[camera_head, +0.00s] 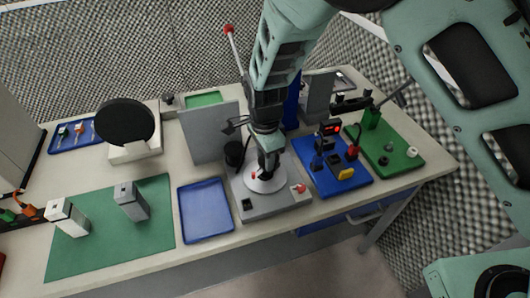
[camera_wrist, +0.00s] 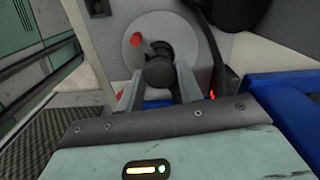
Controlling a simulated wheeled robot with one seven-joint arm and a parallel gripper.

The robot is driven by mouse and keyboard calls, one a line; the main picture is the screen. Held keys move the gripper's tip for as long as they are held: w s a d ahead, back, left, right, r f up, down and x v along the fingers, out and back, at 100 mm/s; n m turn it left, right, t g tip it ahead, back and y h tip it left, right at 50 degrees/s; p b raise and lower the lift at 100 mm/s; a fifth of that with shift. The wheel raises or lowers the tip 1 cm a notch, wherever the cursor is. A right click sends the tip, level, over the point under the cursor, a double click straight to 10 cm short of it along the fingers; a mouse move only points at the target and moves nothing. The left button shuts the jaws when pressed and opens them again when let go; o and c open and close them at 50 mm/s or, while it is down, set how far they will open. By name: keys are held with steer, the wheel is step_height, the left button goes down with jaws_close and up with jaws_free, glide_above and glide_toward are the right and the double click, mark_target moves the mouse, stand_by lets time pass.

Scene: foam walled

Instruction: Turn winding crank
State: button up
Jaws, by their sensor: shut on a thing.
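The winding station is a grey box (camera_head: 272,208) on the table, with a pale round disc (camera_head: 262,184) on top. The disc also shows in the wrist view (camera_wrist: 185,28), with a red peg (camera_wrist: 136,40) left of its dark centre. My gripper (camera_head: 267,170) reaches down from above, over the disc. In the wrist view my gripper (camera_wrist: 157,82) has its two fingers on either side of a dark round crank knob (camera_wrist: 158,71), and it is shut on it. The fingers and wrist hide part of the crank arm in the head view.
A blue tray (camera_head: 206,210) lies just left of the box, and a blue board (camera_head: 345,186) with small parts lies right. A grey upright panel (camera_head: 208,133) stands behind. A green mat (camera_head: 105,240) with two blocks is farther left, and a green board (camera_head: 400,160) farther right.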

steer(key=shift+r+m+p, duration=0.1)
steer(key=shift+m+p, duration=1.3)
steer(key=shift+m, duration=1.1)
steer(key=shift+m, duration=0.6)
steer(key=o, duration=1)
step_height(320, 180, up, 17)
steer(key=b, duration=0.3)
steer(key=shift+r, duration=0.15)
